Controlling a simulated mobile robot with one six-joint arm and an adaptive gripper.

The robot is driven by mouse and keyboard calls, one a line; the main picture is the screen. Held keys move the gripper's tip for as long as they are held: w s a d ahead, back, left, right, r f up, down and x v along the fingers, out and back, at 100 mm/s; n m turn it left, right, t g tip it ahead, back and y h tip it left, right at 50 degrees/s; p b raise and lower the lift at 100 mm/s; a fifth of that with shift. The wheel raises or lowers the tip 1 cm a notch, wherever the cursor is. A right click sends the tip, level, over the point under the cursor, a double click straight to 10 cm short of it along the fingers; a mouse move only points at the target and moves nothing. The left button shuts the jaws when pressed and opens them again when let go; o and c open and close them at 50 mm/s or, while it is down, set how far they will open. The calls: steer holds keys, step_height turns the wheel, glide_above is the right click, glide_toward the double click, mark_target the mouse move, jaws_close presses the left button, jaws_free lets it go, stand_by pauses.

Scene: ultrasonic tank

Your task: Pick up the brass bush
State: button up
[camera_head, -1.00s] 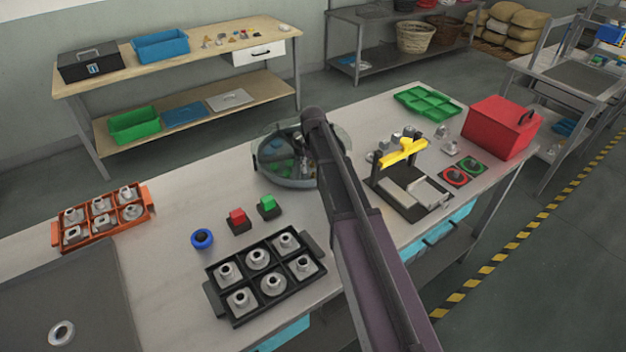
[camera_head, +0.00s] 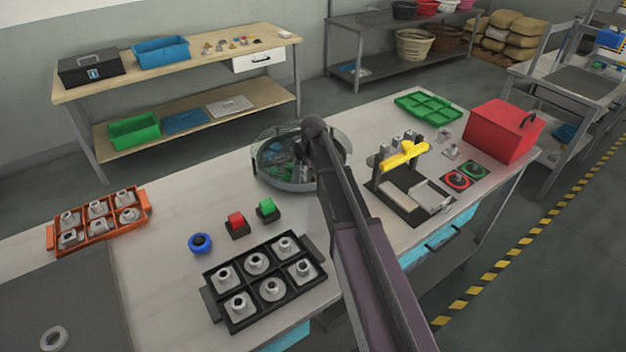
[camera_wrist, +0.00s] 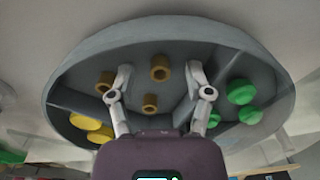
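The round grey tank (camera_head: 262,178) stands on the long bench in the head view, partly hidden behind my arm. In the wrist view its rim (camera_wrist: 70,75) and dividers show. Three brown-gold brass bushes lie in its middle compartment: a far one (camera_wrist: 160,68), a nearer one (camera_wrist: 151,103) and a left one (camera_wrist: 105,80) partly behind my left finger. My gripper (camera_wrist: 159,80) is open and empty, with its fingers spread either side of the far and nearer bushes. Its height above them is unclear.
Yellow pieces (camera_wrist: 88,122) and green pieces (camera_wrist: 240,95) lie in neighbouring compartments. Left and in front of the tank are red (camera_head: 236,220) and green (camera_head: 267,206) buttons, a blue ring (camera_head: 200,243) and a black tray (camera_head: 211,310). A yellow-topped fixture (camera_head: 403,154) stands close on the right.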

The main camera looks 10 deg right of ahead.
mark_target(313, 177)
jaws_close()
steer(key=shift+r, duration=0.1)
step_height(313, 177, up, 4)
steer(key=p, duration=0.4)
steer(key=shift+s, duration=0.1)
steer(key=s, duration=0.5)
steer(key=s+d, duration=0.1)
steer(key=s, duration=0.4)
steer(key=s+d+p, duration=0.1)
steer(key=s, duration=0.4)
steer(key=shift+s+r, duration=0.35)
steer(key=shift+r, duration=0.05)
